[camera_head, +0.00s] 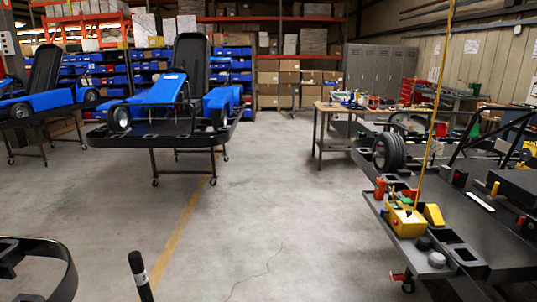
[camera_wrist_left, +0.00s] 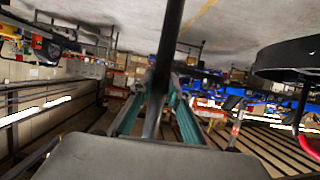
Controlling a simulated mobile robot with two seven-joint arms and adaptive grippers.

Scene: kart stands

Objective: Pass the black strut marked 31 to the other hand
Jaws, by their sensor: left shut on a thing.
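The black strut (camera_head: 140,277) rises from the bottom edge of the head view, close to me, nearly upright and leaning slightly. It carries a white label whose number is too small to read, and its lower part is out of frame. In the left wrist view the dark strut (camera_wrist_left: 167,60) runs between the teal-sided fingers of my left gripper (camera_wrist_left: 158,100), which is shut on it. Neither gripper shows in the head view. My right gripper is in no view.
A black curved frame (camera_head: 68,280) stands at the lower left. A blue kart (camera_head: 150,95) sits on a wheeled stand further off. The middle floor is clear.

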